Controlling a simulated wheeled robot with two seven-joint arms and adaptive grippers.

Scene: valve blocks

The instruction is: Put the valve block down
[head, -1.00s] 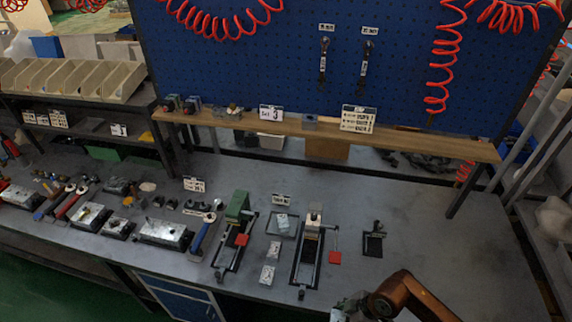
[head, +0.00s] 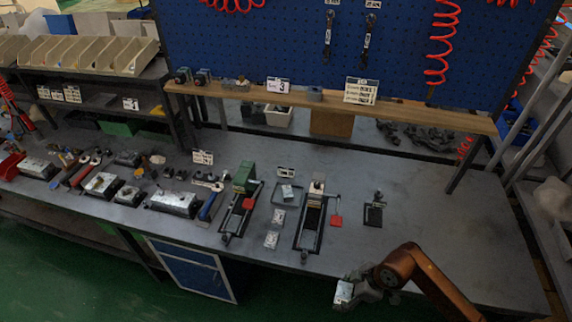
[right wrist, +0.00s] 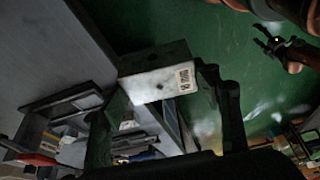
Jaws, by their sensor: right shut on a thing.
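The valve block, a pale metal block, is held by my right gripper (head: 352,291). In the head view the block (head: 343,292) is beyond the table's front edge, over the green floor. In the right wrist view the block (right wrist: 158,80) sits between the dark fingers, showing a printed code label and a small hole. My right gripper is shut on it. In the right wrist view another gripper, seemingly my left one (right wrist: 262,38), hangs over the floor at top right; its opening is too small to judge.
Two similar pale blocks (head: 278,217) (head: 271,240) lie on the grey table (head: 440,225). Another lies in a square tray (head: 288,193). A green-headed fixture (head: 243,178), a second long fixture (head: 311,225) and a small black fixture (head: 374,215) stand nearby. The table's right side is clear.

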